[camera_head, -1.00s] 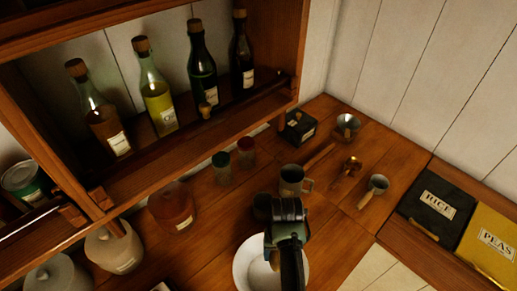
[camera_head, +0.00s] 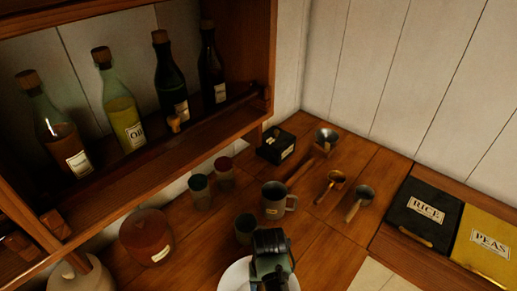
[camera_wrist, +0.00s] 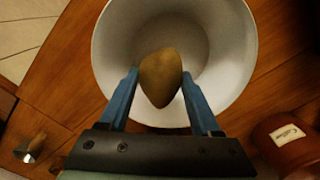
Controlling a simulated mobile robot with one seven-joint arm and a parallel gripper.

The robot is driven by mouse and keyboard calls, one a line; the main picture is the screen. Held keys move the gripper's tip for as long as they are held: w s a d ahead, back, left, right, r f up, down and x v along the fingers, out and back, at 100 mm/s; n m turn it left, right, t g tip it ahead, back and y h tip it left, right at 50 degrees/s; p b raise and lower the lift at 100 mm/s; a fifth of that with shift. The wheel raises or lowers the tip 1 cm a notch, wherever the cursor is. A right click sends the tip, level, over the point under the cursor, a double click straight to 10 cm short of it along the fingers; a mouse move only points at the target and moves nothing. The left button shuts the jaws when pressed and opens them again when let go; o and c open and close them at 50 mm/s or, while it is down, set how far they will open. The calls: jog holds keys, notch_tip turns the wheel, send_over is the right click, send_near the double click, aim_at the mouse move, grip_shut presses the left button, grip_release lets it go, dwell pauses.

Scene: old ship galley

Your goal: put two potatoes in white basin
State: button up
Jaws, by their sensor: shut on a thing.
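The white basin (camera_head: 234,275) is partly in view at the bottom edge of the head view. It fills the upper middle of the wrist view (camera_wrist: 235,45), with its open top facing the camera. My gripper (camera_wrist: 160,85) is over the basin, its blue fingers shut on a brown potato (camera_wrist: 160,77). The potato is in front of the basin's inside and near wall in the wrist view; its height above the basin floor is unclear. My gripper hides part of the basin in the head view. I see no second potato.
A dark cup (camera_head: 245,228) and a grey mug (camera_head: 277,200) stand close behind the basin. A round brown jar (camera_head: 146,238) is to the left. Scoops (camera_head: 359,203) lie on the wooden counter to the right. A bottle shelf (camera_head: 150,165) overhangs the left.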

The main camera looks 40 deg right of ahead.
jog(key=o, duration=1.5)
jog(key=shift+o, duration=0.2)
jog(key=shift+r, duration=0.1)
notch_tip(320, 180, up, 13)
jog(key=p, duration=0.1)
